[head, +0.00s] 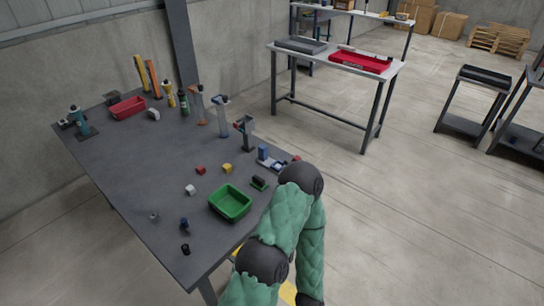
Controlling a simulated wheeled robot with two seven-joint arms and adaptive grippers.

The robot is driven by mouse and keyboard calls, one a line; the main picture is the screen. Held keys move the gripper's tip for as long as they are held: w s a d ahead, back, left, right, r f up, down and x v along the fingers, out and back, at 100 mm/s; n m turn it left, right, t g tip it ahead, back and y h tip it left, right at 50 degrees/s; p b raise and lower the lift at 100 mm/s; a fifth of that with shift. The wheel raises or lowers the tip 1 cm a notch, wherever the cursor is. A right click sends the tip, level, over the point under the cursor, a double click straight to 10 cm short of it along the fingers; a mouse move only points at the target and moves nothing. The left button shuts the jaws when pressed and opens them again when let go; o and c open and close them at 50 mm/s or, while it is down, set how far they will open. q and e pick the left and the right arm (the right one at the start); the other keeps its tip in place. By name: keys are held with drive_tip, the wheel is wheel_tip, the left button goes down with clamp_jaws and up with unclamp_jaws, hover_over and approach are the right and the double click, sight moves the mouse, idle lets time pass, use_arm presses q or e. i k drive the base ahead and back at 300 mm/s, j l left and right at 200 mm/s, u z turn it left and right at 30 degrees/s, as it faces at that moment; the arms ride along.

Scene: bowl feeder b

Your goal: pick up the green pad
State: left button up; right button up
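A small flat green piece (257,187) lies on the dark table near its right edge, just right of the green bin. It looks like the green pad. A dark block (260,180) covers part of it, and I cannot tell whether the two are joined. My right arm, in a green sleeve, rises from the bottom with its bend close to the right of this piece. Its forearm drops to the bottom edge, and no gripper fingers show. My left arm and gripper are out of view.
The green bin (231,203) stands near the table's right edge. Bottles, tools and a red bin (128,108) line the back. The table's left-middle area is clear.

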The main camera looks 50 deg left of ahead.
sight(258, 182)
drive_tip(key=i+u, duration=0.15)
drive_tip(key=i, duration=1.65)
drive_tip(key=i+u, duration=0.25)
drive_tip(key=u, duration=0.25)
drive_tip(key=i+l+u, duration=0.1)
drive_tip(key=u, duration=0.35)
drive_tip(key=i+l+u, duration=0.25)
drive_tip(key=u, duration=0.25)
